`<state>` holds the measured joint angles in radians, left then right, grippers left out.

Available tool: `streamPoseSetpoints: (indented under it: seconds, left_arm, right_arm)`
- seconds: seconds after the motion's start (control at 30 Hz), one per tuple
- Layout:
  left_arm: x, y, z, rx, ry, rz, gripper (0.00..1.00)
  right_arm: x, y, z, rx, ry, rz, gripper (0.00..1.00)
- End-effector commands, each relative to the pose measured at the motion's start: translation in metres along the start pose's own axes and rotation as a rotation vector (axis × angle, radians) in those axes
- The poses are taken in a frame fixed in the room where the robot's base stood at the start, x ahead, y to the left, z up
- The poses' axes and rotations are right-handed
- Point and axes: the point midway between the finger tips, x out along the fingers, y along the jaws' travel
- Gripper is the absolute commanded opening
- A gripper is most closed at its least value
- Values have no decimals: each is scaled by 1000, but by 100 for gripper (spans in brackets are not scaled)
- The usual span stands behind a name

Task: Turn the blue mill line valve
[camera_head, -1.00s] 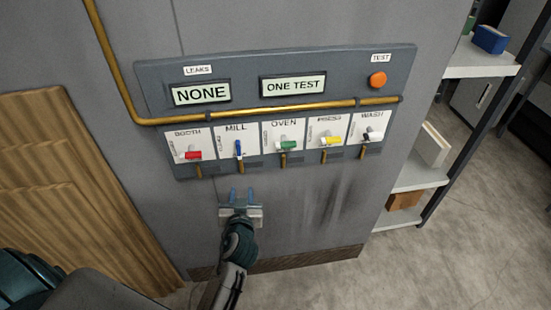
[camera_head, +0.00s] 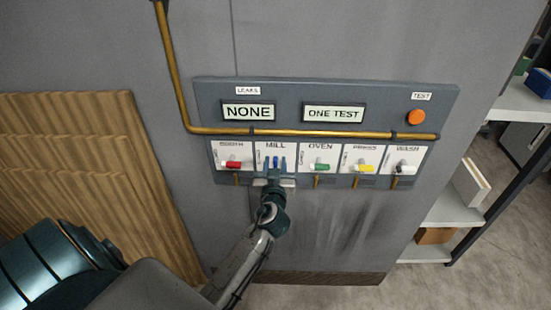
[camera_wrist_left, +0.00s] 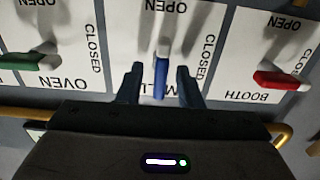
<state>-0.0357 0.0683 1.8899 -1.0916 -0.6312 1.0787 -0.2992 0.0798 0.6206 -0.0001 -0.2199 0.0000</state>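The blue mill valve handle (camera_head: 276,161) is on the MILL plate of the wall panel, between the red booth valve and the green oven valve. In the left wrist view the blue handle (camera_wrist_left: 161,77) points along the gripper's fingers, upright in the picture. My left gripper (camera_head: 276,167) is at the MILL plate. In the left wrist view its two fingers (camera_wrist_left: 160,84) stand apart, one on each side of the blue handle, with gaps showing. The gripper hides the lower part of the MILL plate in the head view. My right gripper is not in view.
The red booth handle (camera_head: 232,165), green oven handle (camera_head: 320,167), yellow press handle (camera_head: 364,169) and white wash handle (camera_head: 405,170) lie sideways. A brass pipe (camera_head: 320,134) runs above them. The displays read NONE (camera_head: 248,111) and ONE TEST (camera_head: 334,113). An orange button (camera_head: 416,117) is at right.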

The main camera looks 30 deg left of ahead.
Motion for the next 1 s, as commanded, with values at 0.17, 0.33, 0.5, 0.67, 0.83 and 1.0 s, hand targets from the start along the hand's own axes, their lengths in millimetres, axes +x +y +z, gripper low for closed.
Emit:
streamPoseSetpoints:
  seconds: [0.17, 0.33, 0.5, 0.67, 0.83, 1.0]
  left_arm:
    - [7, 0, 0, 0, 0, 0, 33]
    - [7, 0, 0, 0, 0, 0, 33]
    - [7, 0, 0, 0, 0, 0, 5]
    - [7, 0, 0, 0, 0, 0, 0]
    - [7, 0, 1, 17, 0, 1, 0]
    - [7, 1, 2, 81, 0, 1, 0]
  right_arm:
    - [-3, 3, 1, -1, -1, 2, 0]
    - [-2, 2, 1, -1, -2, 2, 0]
    - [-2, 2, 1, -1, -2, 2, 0]
    - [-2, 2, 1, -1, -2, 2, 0]
    - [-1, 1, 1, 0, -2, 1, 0]
    - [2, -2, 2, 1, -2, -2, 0]
